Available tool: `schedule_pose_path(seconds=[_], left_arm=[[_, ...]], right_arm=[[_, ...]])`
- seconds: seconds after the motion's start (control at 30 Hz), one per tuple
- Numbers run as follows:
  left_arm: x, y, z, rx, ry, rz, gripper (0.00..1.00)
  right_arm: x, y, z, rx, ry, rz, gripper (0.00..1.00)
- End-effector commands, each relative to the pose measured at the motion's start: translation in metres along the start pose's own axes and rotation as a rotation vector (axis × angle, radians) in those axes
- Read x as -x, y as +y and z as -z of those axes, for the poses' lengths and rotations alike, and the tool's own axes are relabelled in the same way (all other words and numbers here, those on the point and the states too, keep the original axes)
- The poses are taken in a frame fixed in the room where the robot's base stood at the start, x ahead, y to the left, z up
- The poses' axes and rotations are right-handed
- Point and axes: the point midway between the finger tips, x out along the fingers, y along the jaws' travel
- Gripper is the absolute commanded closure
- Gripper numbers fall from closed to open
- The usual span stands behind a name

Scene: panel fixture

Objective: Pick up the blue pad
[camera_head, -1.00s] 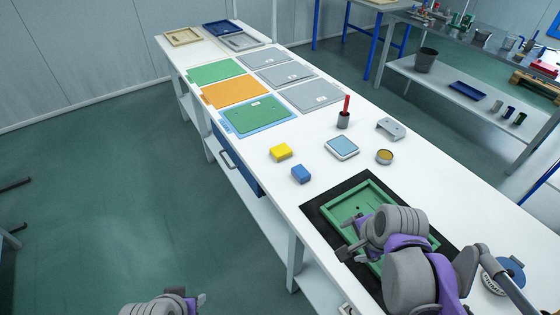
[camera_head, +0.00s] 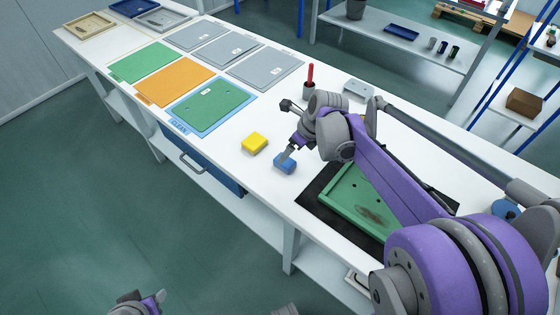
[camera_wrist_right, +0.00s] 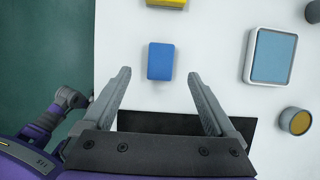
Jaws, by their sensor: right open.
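The blue pad (camera_head: 285,164) is a small blue block lying on the white table near its front edge. In the right wrist view the blue pad (camera_wrist_right: 161,61) lies ahead, between the lines of the two fingertips. My right gripper (camera_wrist_right: 159,73) is open and empty, with a finger to either side of the pad's near end. In the head view my right gripper (camera_head: 288,147) is over the pad and partly covers it; contact cannot be told. My left gripper (camera_head: 150,300) is at the bottom left edge, away from the table, mostly cut off.
A yellow block (camera_head: 254,143) lies just beyond the pad. A light blue square in a pale frame (camera_wrist_right: 272,57) and a round tin (camera_wrist_right: 295,121) lie to the right. A green tray (camera_head: 352,199) on a black mat is under my right arm. A red-handled tool (camera_head: 309,80) stands behind.

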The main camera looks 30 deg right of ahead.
Motion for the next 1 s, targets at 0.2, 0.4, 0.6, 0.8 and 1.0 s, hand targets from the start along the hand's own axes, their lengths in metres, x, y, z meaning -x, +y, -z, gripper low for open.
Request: schedule_pose_path(seconds=[0.2, 0.4, 0.6, 0.8, 1.0], left_arm=[[-0.003, 0.000, -0.002, 0.000, -0.001, 0.000, 0.50], [-0.004, 0.000, -0.002, 0.000, -0.002, 0.000, 0.50], [-0.005, 0.000, -0.004, 0.000, -0.002, 0.000, 0.50], [-0.005, 0.000, -0.004, 0.000, -0.002, 0.000, 0.50], [-0.005, 0.000, -0.004, 0.000, -0.002, 0.000, 0.50]], right_arm=[[-0.026, 0.000, 0.000, 0.004, 0.000, 0.000, 0.09], [-0.047, -0.001, 0.003, 0.004, 0.001, 0.000, 0.09], [-0.074, -0.001, 0.005, 0.005, 0.000, 0.000, 0.09], [-0.080, -0.001, 0.005, 0.004, 0.000, 0.000, 0.09], [-0.079, -0.001, 0.005, 0.004, 0.000, 0.000, 0.25]])
